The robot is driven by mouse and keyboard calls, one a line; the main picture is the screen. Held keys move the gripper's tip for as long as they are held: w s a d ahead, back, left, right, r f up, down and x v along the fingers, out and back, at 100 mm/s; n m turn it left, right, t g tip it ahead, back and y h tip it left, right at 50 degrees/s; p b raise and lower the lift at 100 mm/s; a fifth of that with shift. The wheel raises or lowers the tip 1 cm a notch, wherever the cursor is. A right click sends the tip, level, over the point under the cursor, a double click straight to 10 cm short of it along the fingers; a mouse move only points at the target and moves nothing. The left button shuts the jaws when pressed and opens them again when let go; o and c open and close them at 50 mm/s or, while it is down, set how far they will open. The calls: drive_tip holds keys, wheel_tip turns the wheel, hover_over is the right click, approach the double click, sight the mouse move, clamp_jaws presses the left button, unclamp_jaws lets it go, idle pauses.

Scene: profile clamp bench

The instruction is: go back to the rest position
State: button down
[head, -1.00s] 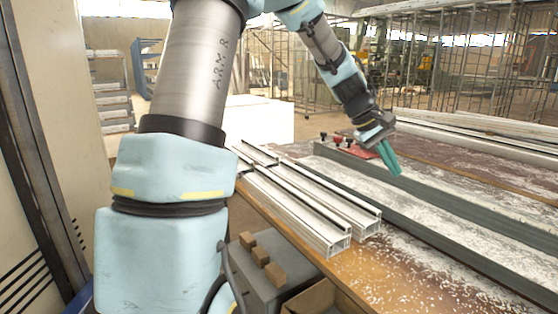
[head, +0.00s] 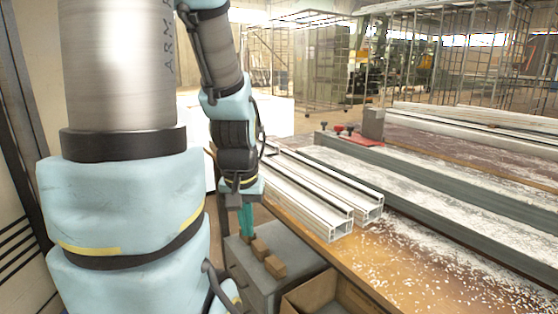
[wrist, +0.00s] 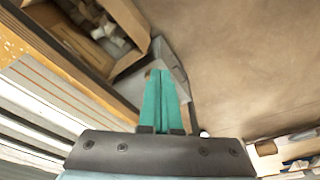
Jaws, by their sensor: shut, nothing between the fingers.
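My gripper (head: 246,221) has teal fingers that are shut with nothing between them. In the head view it points down in front of the bench's left edge, over or near a grey cabinet with small wooden blocks on top. In the wrist view the closed fingers (wrist: 161,100) point toward the floor and the grey cabinet (wrist: 166,62). My arm covers the left part of the head view.
White profiles (head: 318,205) lie on the bench (head: 385,255) just right of my gripper. Wooden blocks (head: 262,250) sit on the grey cabinet (head: 245,268). An open cardboard box (head: 312,290) stands beside it. Red-knobbed clamps (head: 338,130) are farther back. Brown floor (wrist: 235,75) is clear in the wrist view.

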wheel_tip(320, 180, down, 6)
drive_tip(key=s+f+b, duration=0.1)
drive_tip(key=b, duration=0.4)
wheel_tip(320, 180, up, 14)
drive_tip(key=p, duration=1.3)
drive_tip(key=shift+g, duration=0.3)
